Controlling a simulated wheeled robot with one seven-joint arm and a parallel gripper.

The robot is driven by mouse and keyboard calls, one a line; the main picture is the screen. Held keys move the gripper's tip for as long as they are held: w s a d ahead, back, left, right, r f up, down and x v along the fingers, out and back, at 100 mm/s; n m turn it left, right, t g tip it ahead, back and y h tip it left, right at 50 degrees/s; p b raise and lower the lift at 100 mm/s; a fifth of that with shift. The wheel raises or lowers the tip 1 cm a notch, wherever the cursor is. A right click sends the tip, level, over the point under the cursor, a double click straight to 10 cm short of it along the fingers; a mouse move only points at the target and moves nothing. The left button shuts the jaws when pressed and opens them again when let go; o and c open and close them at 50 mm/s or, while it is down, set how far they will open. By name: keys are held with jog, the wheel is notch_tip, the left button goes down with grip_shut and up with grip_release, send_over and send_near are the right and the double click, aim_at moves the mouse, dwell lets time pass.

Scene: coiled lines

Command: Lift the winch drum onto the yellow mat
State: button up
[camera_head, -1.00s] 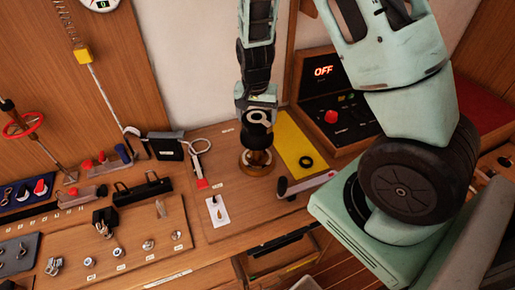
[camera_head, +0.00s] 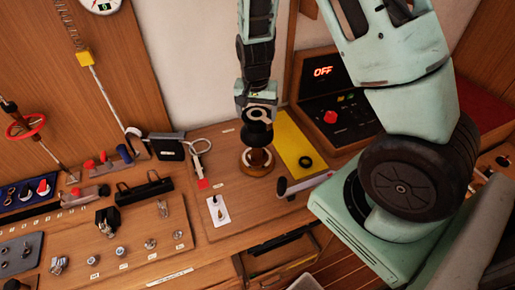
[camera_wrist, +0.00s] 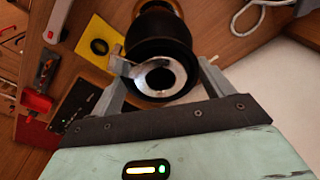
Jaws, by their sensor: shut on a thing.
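My gripper (camera_head: 258,116) is shut on the black winch drum (camera_head: 259,136) from above. In the wrist view the drum (camera_wrist: 160,36) sits between the two fingers of my gripper (camera_wrist: 164,82), its silver top ring facing the camera. Below it is a brass post on a round base (camera_head: 257,168); I cannot tell whether the drum is fully clear of the post. The yellow mat (camera_head: 291,133) lies just right of the drum, and it also shows in the wrist view (camera_wrist: 91,30). A black ring (camera_head: 305,161) lies on the mat.
A control box (camera_head: 330,122) reading OFF stands right of the mat.

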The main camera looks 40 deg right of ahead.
jog(key=shift+r+p, duration=0.3)
jog(key=shift+r, duration=0.2)
jog(key=shift+r, duration=0.1)
jog(key=shift+r+p, duration=0.5)
jog(key=shift+p, duration=0.05)
jog(key=shift+r+p, duration=0.55)
jog(key=shift+r, duration=0.05)
dwell(0.4)
jog(key=shift+r+p, duration=1.55)
jog(key=shift+r, duration=0.25)
